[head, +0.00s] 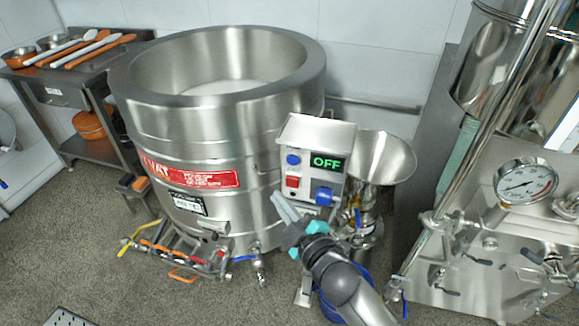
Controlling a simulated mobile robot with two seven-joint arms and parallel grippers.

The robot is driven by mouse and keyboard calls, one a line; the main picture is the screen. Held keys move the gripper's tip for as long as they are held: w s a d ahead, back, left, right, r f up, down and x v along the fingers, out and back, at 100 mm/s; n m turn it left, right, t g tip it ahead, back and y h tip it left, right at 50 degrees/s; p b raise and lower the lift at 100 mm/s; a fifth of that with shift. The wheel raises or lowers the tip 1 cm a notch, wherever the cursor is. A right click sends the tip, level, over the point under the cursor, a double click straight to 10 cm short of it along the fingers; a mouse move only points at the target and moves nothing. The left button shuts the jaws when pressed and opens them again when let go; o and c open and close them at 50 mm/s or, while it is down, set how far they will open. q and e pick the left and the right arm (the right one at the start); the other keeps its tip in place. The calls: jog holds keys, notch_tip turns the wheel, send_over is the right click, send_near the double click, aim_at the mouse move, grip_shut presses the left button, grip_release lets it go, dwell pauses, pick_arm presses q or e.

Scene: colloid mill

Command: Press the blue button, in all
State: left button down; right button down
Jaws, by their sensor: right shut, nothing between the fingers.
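The blue button (293,160) is a small round knob at the upper left of the grey control box (318,134). A green display (327,162) beside it reads OFF. A red button (292,182) sits just below the blue one. My right gripper (278,202) reaches in from the bottom, its grey fingers shut and empty. The fingertips are below and slightly left of the buttons in the picture, apart from the blue button. I cannot tell their exact depth from the box. My left gripper is not in view.
A large open steel vat (215,110) stands behind and left of the box. A steel hopper (375,155) is close on the right. Pipes and valves (180,250) lie low in front of the vat. A machine with a gauge (527,183) stands at right.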

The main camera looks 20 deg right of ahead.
aim_at(287, 161)
jog(key=shift+w, duration=0.1)
jog(key=shift+w+d+b, duration=0.2)
jog(key=shift+w+d, duration=0.65)
jog(key=shift+w, duration=0.35)
jog(key=shift+w+d+b, duration=0.15)
jog(key=shift+w+d, duration=0.65)
jog(key=shift+w, duration=0.4)
jog(key=shift+w+d+b, duration=0.2)
jog(key=shift+w+d, duration=0.65)
jog(key=shift+w, duration=0.35)
jog(key=shift+w, duration=0.1)
jog(key=shift+w+d, duration=0.25)
jog(key=shift+w+d, duration=0.25)
jog(key=shift+w, duration=0.15)
dwell(0.5)
jog(key=shift+s+a, duration=0.1)
jog(key=shift+s, duration=0.05)
jog(key=shift+s+a+p, duration=0.3)
jog(key=shift+s+a, duration=0.1)
jog(key=shift+s, duration=0.2)
